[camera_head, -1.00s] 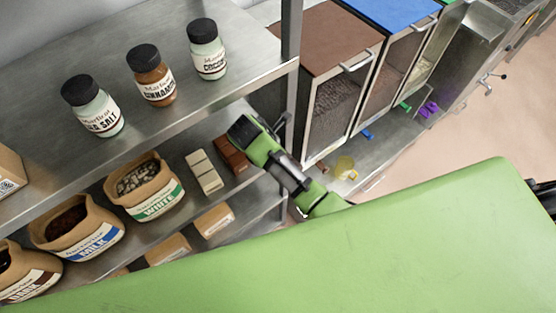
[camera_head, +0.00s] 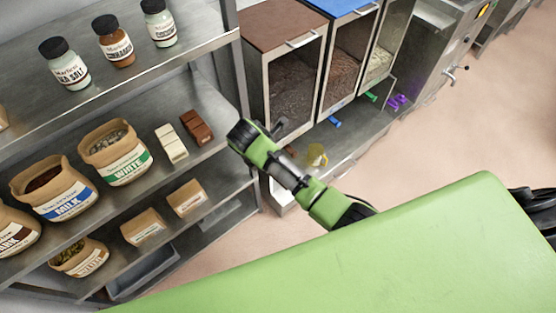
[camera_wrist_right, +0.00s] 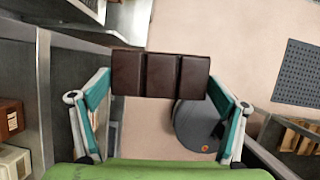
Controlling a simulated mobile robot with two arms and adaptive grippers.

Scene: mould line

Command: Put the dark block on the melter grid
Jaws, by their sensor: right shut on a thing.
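The dark block (camera_wrist_right: 160,75), a dark brown segmented bar, is held between the fingertips of my right gripper (camera_wrist_right: 160,82) in the right wrist view. The gripper is shut on it, and the block is clear of the shelf. In the head view one green arm of mine (camera_head: 285,170) reaches past the right end of the shelves; its fingers and the block cannot be made out there. A grey perforated panel (camera_wrist_right: 302,72) shows at the right of the wrist view; I cannot tell whether it is the melter grid. My left gripper is not in view.
A brown block (camera_head: 196,127) and a white block (camera_head: 171,143) lie on the middle shelf beside several paper bags. The shelf post (camera_head: 238,75) stands close to my arm. Glass-fronted bins (camera_head: 292,80) stand behind it. Open floor (camera_head: 455,125) lies to the right.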

